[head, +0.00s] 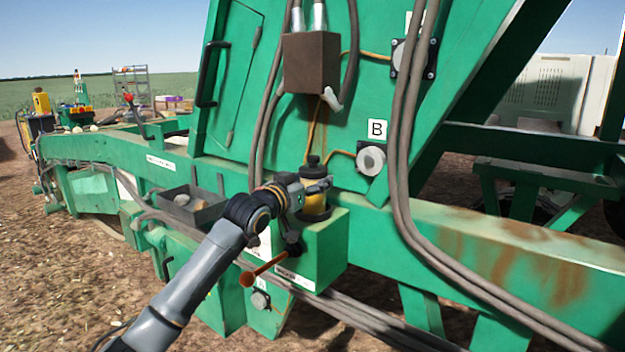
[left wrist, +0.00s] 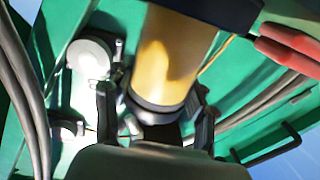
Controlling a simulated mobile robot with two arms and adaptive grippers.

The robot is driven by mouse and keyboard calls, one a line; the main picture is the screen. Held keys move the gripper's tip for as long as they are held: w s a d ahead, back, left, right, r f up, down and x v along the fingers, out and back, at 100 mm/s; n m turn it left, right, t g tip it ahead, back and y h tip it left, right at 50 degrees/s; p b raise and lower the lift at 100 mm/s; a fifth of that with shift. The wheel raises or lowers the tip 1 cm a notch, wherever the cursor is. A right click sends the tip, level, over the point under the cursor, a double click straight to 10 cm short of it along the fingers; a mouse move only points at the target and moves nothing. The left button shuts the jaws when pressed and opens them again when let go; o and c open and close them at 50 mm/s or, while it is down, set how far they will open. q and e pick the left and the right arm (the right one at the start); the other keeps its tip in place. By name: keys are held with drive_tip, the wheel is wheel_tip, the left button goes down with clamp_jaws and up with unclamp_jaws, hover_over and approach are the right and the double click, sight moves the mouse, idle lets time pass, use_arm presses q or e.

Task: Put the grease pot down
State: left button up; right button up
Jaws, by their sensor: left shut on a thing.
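The grease pot (head: 314,205) is yellow with a black cap and stands upright at the top of a green box on the machine's side. My left gripper (head: 318,186) reaches in from the left and is shut on the pot near its cap. In the left wrist view the yellow grease pot (left wrist: 178,60) shows large, with its dark collar between the fingers of my left gripper (left wrist: 157,112). Whether the pot's bottom rests on the green box (head: 325,250) is hidden. My right gripper is not in view.
An orange-handled lever (head: 262,270) sticks out below my gripper. A dark open tray (head: 190,208) is left of it. Thick hoses (head: 402,130) hang to the right, near the round fitting (head: 371,160) under label B. A brown box (head: 311,62) is mounted above.

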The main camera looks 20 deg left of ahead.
use_arm(q)
drive_tip(key=o, duration=1.3)
drive_tip(key=shift+o, duration=0.2)
drive_tip(key=shift+s+a, duration=0.1)
drive_tip(key=shift+s, duration=0.3)
drive_tip(key=b+v, duration=0.3)
drive_tip(key=v, duration=0.8)
drive_tip(key=shift+s, duration=0.1)
